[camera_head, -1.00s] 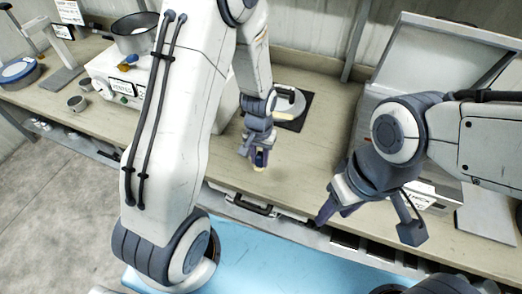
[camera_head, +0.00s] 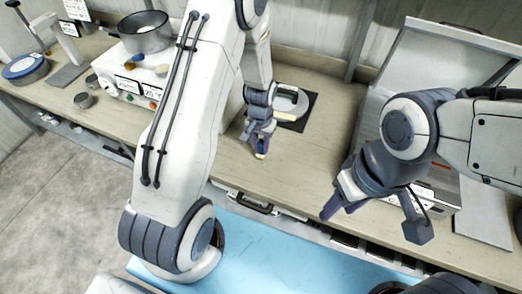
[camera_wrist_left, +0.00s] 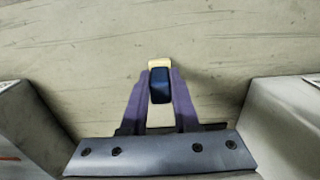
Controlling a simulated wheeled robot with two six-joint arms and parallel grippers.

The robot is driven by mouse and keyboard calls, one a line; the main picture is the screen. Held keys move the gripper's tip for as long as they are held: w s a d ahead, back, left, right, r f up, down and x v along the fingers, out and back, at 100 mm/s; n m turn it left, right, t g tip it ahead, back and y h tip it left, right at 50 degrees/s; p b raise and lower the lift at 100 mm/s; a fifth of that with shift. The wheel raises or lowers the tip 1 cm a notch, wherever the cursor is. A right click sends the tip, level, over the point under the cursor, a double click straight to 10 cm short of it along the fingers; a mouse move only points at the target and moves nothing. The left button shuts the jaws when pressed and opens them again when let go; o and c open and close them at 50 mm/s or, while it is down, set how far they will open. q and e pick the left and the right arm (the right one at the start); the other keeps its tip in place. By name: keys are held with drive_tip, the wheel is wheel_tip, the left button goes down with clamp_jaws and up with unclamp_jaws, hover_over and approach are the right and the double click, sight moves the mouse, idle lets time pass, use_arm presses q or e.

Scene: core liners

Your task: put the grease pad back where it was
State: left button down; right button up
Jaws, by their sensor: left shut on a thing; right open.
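My left gripper (camera_head: 260,150) is shut on a small block with a dark blue body and a pale yellow end, which I take to be the grease pad (camera_head: 261,156). In the left wrist view the grease pad (camera_wrist_left: 160,86) sits between the two purple fingers, its pale end pointing away from the gripper. It is over the wooden bench top; I cannot tell whether it touches it. My right gripper (camera_head: 338,212) is open and empty, near the bench's front edge.
Behind the left gripper, a light round-ended object (camera_head: 288,102) lies on a black mat (camera_head: 308,107). A white hotplate (camera_head: 140,84) with a pot (camera_head: 145,36) stands left. A grey open-lidded case (camera_head: 432,75) stands right. A drawer handle (camera_head: 252,204) projects at the front.

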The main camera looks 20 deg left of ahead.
sight(261, 153)
use_arm(q)
wheel_tip(261, 153, down, 4)
drive_tip(key=shift+r+p, duration=0.1)
drive_tip(key=shift+p, duration=0.55)
drive_tip(key=shift+f, duration=0.2)
drive_tip(key=shift+f, duration=0.15)
drive_tip(key=c, duration=0.7)
unclamp_jaws()
drive_tip(key=shift+o, duration=0.2)
